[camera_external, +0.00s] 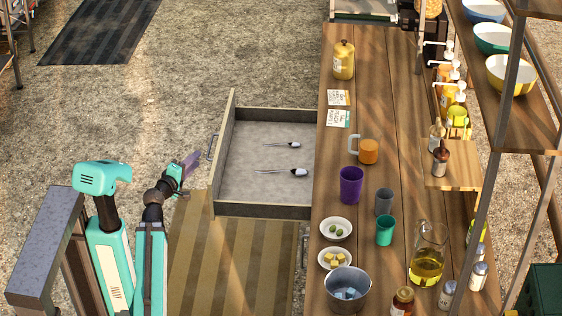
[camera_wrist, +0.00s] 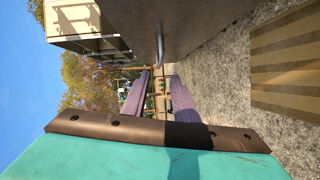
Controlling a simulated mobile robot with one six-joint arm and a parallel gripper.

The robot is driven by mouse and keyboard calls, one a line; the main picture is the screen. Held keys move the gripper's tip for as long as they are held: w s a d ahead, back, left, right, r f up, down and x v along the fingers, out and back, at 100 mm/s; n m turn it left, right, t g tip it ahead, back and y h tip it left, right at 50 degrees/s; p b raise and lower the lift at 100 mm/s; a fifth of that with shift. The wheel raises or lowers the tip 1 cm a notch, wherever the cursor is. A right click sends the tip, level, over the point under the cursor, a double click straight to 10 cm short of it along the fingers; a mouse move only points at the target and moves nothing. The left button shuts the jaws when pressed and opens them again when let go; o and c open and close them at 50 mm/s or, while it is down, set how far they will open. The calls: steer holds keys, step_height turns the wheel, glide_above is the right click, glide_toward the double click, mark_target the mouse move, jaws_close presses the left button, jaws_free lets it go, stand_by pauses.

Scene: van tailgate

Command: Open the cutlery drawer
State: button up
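The cutlery drawer (camera_external: 265,210) is pulled out to the left from under the wooden counter in the external view. Two utensils (camera_external: 294,172) with pale and dark ends lie on its grey floor. Its handle (camera_external: 212,146) is on the left front face. My gripper (camera_external: 191,166) is just left of the drawer front, apart from the handle and slightly nearer the camera. In the wrist view my gripper (camera_wrist: 157,96) has two purple fingers apart with nothing between them. The handle (camera_wrist: 159,48) shows there as a shiny bar on the drawer's dark front (camera_wrist: 190,30), beyond the fingers.
The counter (camera_external: 385,80) carries a yellow canister (camera_external: 344,60), a purple cup (camera_external: 350,185), a metal bucket (camera_external: 346,290) and a glass jug (camera_external: 428,255). A second handle (camera_external: 303,250) shows below the drawer on the counter's side. A striped mat (camera_external: 230,265) lies below; gravel left of the drawer is clear.

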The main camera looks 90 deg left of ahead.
steer(key=shift+s+d+f+b, duration=0.15)
steer(key=shift+d+b, duration=0.1)
steer(key=shift+b, duration=0.35)
steer(key=b, duration=0.1)
steer(key=d+b, duration=0.1)
steer(key=b, duration=0.1)
steer(key=shift+s+d, duration=0.2)
steer(key=shift+s, duration=0.05)
steer(key=shift+s+d+r+b, duration=0.1)
steer(key=shift+d+r+b, duration=0.1)
steer(key=shift+b, duration=0.15)
steer(key=shift+a, duration=0.1)
